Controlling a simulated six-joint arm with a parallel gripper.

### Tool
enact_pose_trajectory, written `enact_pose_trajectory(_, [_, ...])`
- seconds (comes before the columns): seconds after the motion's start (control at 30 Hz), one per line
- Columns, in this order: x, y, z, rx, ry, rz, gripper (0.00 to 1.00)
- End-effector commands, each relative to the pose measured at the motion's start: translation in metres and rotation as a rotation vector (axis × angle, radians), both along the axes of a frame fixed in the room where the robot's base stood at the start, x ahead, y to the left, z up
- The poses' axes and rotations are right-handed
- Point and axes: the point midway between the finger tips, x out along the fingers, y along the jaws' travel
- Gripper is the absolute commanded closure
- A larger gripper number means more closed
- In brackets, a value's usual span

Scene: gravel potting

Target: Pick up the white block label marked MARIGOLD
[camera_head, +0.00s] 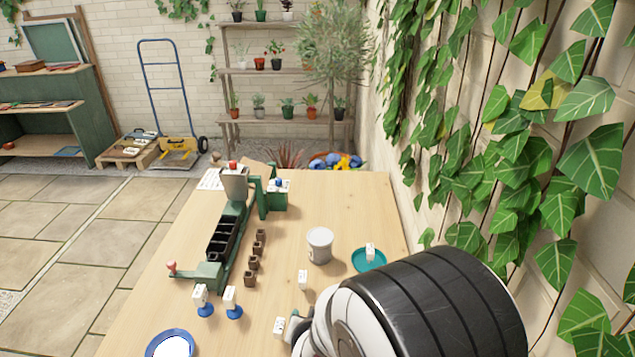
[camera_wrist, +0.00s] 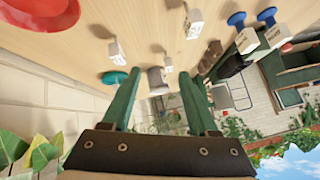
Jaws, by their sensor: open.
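Several white block labels with small dark print stand on the wooden table. In the head view one (camera_head: 302,279) stands near the middle, one (camera_head: 280,327) is near my arm, and one (camera_head: 370,252) is at the teal saucer (camera_head: 369,261). Two more, (camera_head: 200,295) and (camera_head: 231,298), have blue round parts at their bases. I cannot read which one says MARIGOLD. In the wrist view, labels show beyond the fingers (camera_wrist: 116,50), (camera_wrist: 167,64) and (camera_wrist: 194,25). My gripper (camera_wrist: 158,76) is open, with nothing between its green fingers. Its fingers are not clear in the head view.
A grey-white pot (camera_head: 319,245) stands mid-table. A green rack with black trays (camera_head: 225,235) and several small brown pots (camera_head: 254,262) are left of it. A blue-rimmed dish (camera_head: 170,333) is at the front left. A red dish (camera_wrist: 40,15) shows in the wrist view. Ivy (camera_head: 530,150) hangs at right.

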Motion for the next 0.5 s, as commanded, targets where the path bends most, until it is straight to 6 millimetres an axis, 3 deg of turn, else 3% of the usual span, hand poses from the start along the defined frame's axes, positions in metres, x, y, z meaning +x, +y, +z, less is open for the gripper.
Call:
enact_pose_trajectory(0.03, [0.008,0.008,-0.016,-0.055,-0.077,0.017,0.40])
enact_pose_trajectory(0.2, [0.022,0.025,-0.033,-0.223,-0.336,0.084,0.40])
enact_pose_trajectory(0.37, [0.030,0.031,-0.037,-0.277,-0.416,0.114,0.40])
enact_pose_trajectory(0.5, [0.066,0.031,-0.051,-0.278,-0.419,0.111,0.40])
